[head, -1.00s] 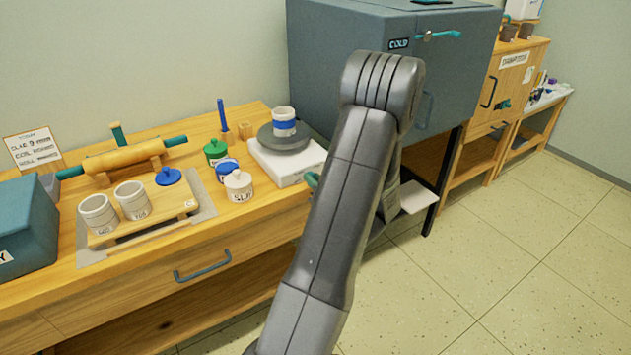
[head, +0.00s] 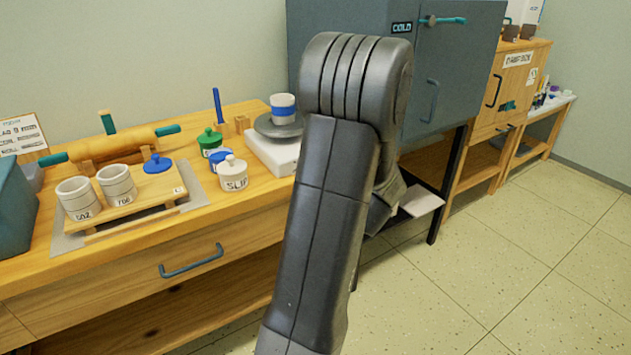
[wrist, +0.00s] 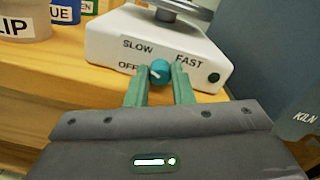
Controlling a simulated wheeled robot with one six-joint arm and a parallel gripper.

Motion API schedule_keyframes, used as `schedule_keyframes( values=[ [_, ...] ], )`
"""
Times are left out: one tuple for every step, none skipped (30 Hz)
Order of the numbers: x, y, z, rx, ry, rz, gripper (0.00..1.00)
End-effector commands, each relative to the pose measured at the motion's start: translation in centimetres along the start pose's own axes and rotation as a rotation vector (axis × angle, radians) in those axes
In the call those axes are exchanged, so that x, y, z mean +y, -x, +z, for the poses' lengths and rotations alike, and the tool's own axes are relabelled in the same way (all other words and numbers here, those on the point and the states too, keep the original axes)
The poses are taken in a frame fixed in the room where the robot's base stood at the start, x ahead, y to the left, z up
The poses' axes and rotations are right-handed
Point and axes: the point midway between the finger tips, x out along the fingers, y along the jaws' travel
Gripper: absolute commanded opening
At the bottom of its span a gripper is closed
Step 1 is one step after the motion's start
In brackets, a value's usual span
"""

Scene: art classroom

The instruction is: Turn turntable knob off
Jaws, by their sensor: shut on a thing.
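The turntable (head: 262,152) is a white base with a grey round wheel head (head: 277,126) on the wooden workbench. A cup with a blue band (head: 283,108) stands on the wheel head. In the wrist view the base front (wrist: 125,58) shows the words OFF, SLOW and FAST around a teal knob (wrist: 159,71) with a white pointer mark. The mark points to the upper left or lower right; I cannot tell which. My gripper (wrist: 160,84) has its two teal fingers shut on the knob, one on each side. In the head view my arm hides the knob and gripper.
Lidded jars, one labelled SLIP (head: 234,175), stand left of the turntable. Two cups (head: 117,184) and a rolling pin (head: 125,143) are farther left. A grey kiln (head: 450,70) stands right of the bench. The floor at right is clear.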

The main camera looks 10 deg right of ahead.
Motion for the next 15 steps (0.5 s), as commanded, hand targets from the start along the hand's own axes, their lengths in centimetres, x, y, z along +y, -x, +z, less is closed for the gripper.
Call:
schedule_keyframes(
  values=[
    [0.16,-0.02,-0.35,-0.002,0.029,0.0,0.0],
    [0.15,-0.02,-0.31,-0.002,0.045,0.0,0.0],
    [0.13,-0.03,-0.25,-0.003,0.066,0.0,0.0],
    [0.12,-0.03,-0.22,-0.003,0.079,0.0,0.0],
    [0.11,-0.03,-0.21,-0.003,0.09,0.0,0.0],
    [0.1,-0.03,-0.19,-0.002,0.104,0.0,0.0],
    [0.09,-0.04,-0.16,-0.002,0.114,0.0,0.0],
    [0.07,-0.04,-0.13,-0.002,0.123,0.0,0.0],
    [0.06,-0.04,-0.09,-0.002,0.133,0.0,0.0],
    [0.05,-0.03,-0.06,-0.002,0.139,0.0,0.0],
    [0.04,-0.03,-0.04,-0.002,0.144,0.0,0.0],
    [0.03,-0.03,-0.02,-0.001,0.15,0.0,0.0],
    [0.02,-0.03,0.0,-0.001,0.154,0.0,0.0],
    [0.02,-0.03,0.01,-0.001,0.157,0.0,0.0],
    [0.01,-0.03,0.03,-0.001,0.16,0.0,0.0]
  ],
)
